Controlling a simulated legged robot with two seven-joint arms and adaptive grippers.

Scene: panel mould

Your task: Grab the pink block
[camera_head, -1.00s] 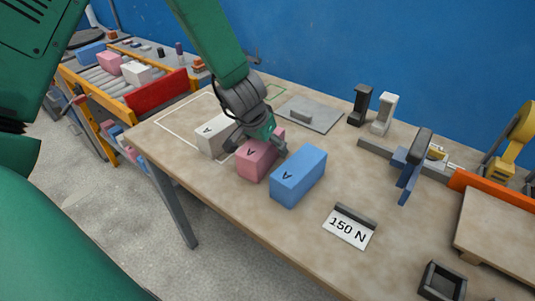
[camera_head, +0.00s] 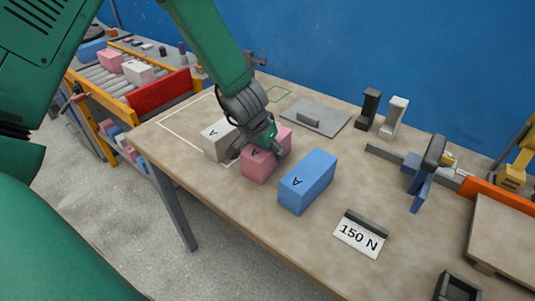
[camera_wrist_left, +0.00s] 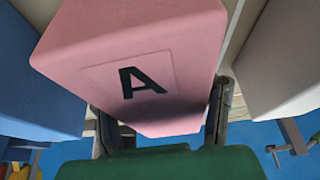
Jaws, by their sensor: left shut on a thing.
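The pink block (camera_head: 257,166) stands on the table between a white block (camera_head: 216,139) and a blue block (camera_head: 307,181), each marked with a letter A. My left gripper (camera_head: 261,147) is over the pink block, with its fingers down on either side of it, shut on it. In the left wrist view the pink block (camera_wrist_left: 135,65) fills the middle, with a finger (camera_wrist_left: 220,110) against its right side. The white block (camera_wrist_left: 285,60) and the blue block (camera_wrist_left: 35,90) flank it there. My right gripper is not in view.
A sign reading 150 N (camera_head: 361,234) stands in front on the table. A grey plate (camera_head: 330,115), a black post (camera_head: 370,108) and a white post (camera_head: 393,118) are at the back. A roller conveyor (camera_head: 108,84) holding blocks is at the left.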

